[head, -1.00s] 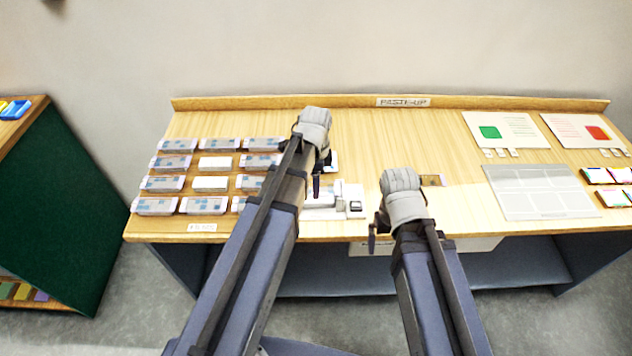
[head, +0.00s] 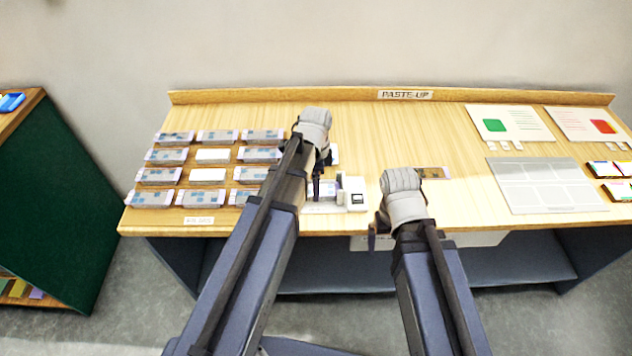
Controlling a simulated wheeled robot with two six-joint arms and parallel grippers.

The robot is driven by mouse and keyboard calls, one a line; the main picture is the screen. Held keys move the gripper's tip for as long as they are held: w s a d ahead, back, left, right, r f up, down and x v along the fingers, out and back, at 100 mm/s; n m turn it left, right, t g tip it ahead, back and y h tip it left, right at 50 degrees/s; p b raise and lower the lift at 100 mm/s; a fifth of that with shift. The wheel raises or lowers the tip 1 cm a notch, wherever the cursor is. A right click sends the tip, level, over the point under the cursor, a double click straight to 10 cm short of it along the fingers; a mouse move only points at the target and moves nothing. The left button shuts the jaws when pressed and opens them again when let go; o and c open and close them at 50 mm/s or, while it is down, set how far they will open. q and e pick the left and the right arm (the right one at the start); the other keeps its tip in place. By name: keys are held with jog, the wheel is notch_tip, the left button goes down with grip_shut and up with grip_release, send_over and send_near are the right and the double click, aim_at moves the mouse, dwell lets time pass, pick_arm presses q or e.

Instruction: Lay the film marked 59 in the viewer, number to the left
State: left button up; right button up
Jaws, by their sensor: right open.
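A small white device (head: 356,197), which looks like the viewer, stands near the table's front edge, partly hidden by my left gripper. A flat brown strip (head: 432,173) lies on the table behind my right gripper; I cannot tell whether it is a film. No number 59 is readable anywhere. My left gripper (head: 318,186) points down just left of the device, its fingers mostly hidden by its wrist. My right gripper (head: 381,228) is open, at the front edge right of the device, with one dark finger showing.
Rows of small labelled boxes (head: 207,202) fill the table's left side. A green-sided cabinet (head: 62,200) stands left. The table's middle back is clear.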

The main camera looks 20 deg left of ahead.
pick_arm(q)
jog(key=shift+o, duration=0.4)
jog(key=shift+r, duration=0.15)
notch_tip(320, 180, up, 8)
jog(key=p, duration=0.7)
jog(key=shift+f+p, duration=0.25)
jog(key=shift+p, duration=0.15)
jog(key=shift+f, duration=0.1)
notch_tip(320, 180, down, 8)
jog(key=b, duration=0.8)
jog(key=shift+r+p, duration=0.35)
jog(key=shift+r, duration=0.1)
jog(key=shift+f, duration=0.2)
